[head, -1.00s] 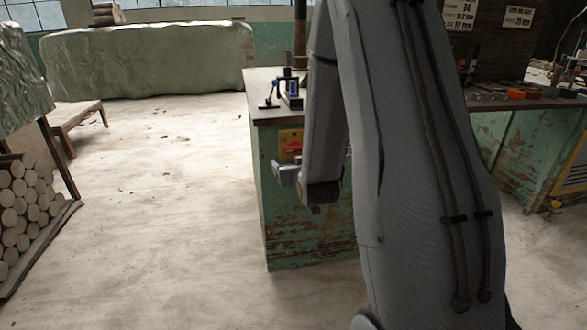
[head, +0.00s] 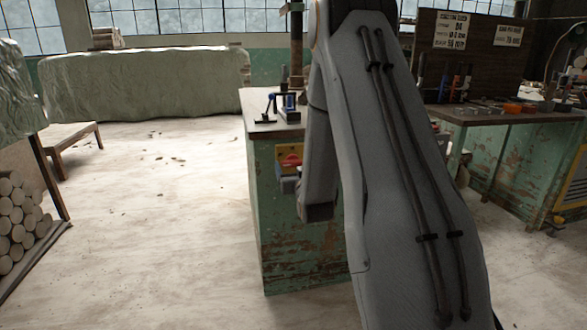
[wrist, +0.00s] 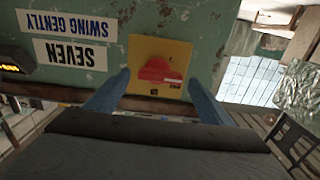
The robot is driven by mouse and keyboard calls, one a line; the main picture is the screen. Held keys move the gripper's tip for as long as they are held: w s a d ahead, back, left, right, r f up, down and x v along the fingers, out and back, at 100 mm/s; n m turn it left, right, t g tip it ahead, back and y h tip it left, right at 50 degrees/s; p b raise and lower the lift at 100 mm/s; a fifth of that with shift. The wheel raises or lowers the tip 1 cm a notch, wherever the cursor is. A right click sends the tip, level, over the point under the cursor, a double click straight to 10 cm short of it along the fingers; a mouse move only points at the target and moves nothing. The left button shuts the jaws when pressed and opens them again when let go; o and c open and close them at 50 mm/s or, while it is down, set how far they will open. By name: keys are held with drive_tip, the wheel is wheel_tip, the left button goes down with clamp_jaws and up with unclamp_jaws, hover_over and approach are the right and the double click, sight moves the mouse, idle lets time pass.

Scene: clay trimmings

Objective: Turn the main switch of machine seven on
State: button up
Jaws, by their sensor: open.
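The main switch is a red rotary handle (wrist: 160,69) on a yellow plate (wrist: 144,50), fixed to a worn green panel. The wrist view is upside down; a label reading SEVEN (wrist: 77,54) sits beside the plate. The handle appears to lie roughly crosswise; small markings near it are too small to read surely. My gripper (wrist: 160,82) is open, its two bluish fingers on either side of the handle and apart from it as far as I can see. In the head view the switch (head: 291,161) is on the green cabinet's side, with my gripper (head: 287,184) just below it.
The green cabinet (head: 300,250) carries a small blue-and-black device (head: 288,107) on top. A workbench (head: 480,118) with tools stands at the right. Stacked logs (head: 20,222) and a bench (head: 68,145) are at the left.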

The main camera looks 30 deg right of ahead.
drive_tip(key=shift+w, duration=0.15)
drive_tip(key=c, duration=1)
drive_tip(key=shift+c, duration=0.2)
drive_tip(key=shift+m, duration=0.4)
drive_tip(key=m+p, duration=0.2)
drive_tip(key=m, duration=0.1)
drive_tip(key=shift+d+r+m, duration=0.1)
drive_tip(key=shift+r+m, duration=0.05)
drive_tip(key=shift+m, duration=0.15)
drive_tip(key=m+p, duration=0.2)
drive_tip(key=m, duration=0.2)
drive_tip(key=shift+d+m, duration=0.15)
drive_tip(key=shift+m, duration=0.15)
drive_tip(key=m+p, duration=0.1)
drive_tip(key=m, duration=0.3)
drive_tip(key=shift+d+m+p, duration=0.1)
drive_tip(key=shift+m+p, duration=0.2)
drive_tip(key=m, duration=0.2)
drive_tip(key=m+p, duration=0.1)
drive_tip(key=m, duration=0.1)
drive_tip(key=shift+s+d, duration=0.1)
drive_tip(key=shift+s, duration=0.1)
drive_tip(key=shift+m, duration=0.3)
